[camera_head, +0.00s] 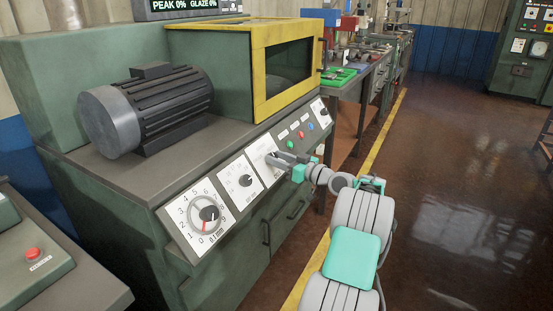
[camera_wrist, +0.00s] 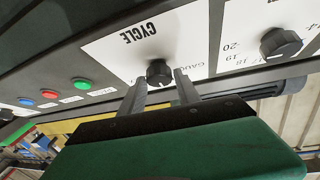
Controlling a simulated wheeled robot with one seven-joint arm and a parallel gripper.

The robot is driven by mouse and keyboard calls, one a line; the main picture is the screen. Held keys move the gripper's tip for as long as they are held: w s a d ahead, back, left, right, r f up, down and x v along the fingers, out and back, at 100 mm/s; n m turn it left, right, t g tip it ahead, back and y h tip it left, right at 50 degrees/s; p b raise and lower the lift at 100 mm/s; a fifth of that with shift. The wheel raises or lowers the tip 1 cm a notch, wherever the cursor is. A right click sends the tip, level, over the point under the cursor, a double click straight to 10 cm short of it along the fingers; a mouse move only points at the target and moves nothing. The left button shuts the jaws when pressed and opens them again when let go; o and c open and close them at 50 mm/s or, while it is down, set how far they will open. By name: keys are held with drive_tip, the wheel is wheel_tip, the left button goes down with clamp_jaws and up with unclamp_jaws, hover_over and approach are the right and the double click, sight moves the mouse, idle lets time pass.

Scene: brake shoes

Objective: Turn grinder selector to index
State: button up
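The selector is a dark round knob (camera_wrist: 158,73) on a white plate in the wrist view, where the lettering CYCLE and part of GAUGE is readable upside down. My gripper (camera_wrist: 160,80) is open, with one finger on each side of the knob. A small gap seems to show on both sides; contact cannot be told. In the head view my gripper (camera_head: 279,159) is at the panel.
A numbered dial (camera_head: 208,213) and a second knob (camera_head: 246,180) sit left of my gripper. Coloured buttons (camera_head: 301,135) and another knob (camera_head: 322,111) lie beyond it. A grey motor (camera_head: 150,108) and a yellow-framed guard (camera_head: 290,70) stand above. Floor at right is clear.

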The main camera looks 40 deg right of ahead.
clamp_jaws()
drive_tip(key=shift+r+m, duration=0.1)
drive_tip(key=shift+m, duration=0.2)
drive_tip(key=m+h+p, duration=0.3)
drive_tip(key=m+p, duration=0.1)
drive_tip(key=shift+a+r, duration=0.25)
drive_tip(key=shift+r, duration=0.05)
drive_tip(key=m+h+p, duration=0.1)
drive_tip(key=m+p, duration=0.1)
drive_tip(key=m+g+h+p, duration=0.1)
drive_tip(key=m+p, duration=0.1)
drive_tip(key=p, duration=0.1)
drive_tip(key=shift+a+r+m+g+h, duration=0.1)
drive_tip(key=shift+r+m+g+h, duration=0.05)
drive_tip(key=shift+m+g+h, duration=0.2)
drive_tip(key=m+g+h+p, duration=0.1)
drive_tip(key=m+p, duration=0.2)
drive_tip(key=p, duration=0.1)
drive_tip(key=shift+w+m+g, duration=0.1)
drive_tip(key=shift+m+g, duration=0.15)
drive_tip(key=shift+f+m+g+h+p, duration=0.2)
drive_tip(key=shift+m+g+h+p, duration=0.25)
drive_tip(key=shift+m+p, duration=0.55)
drive_tip(key=shift+f, duration=0.1)
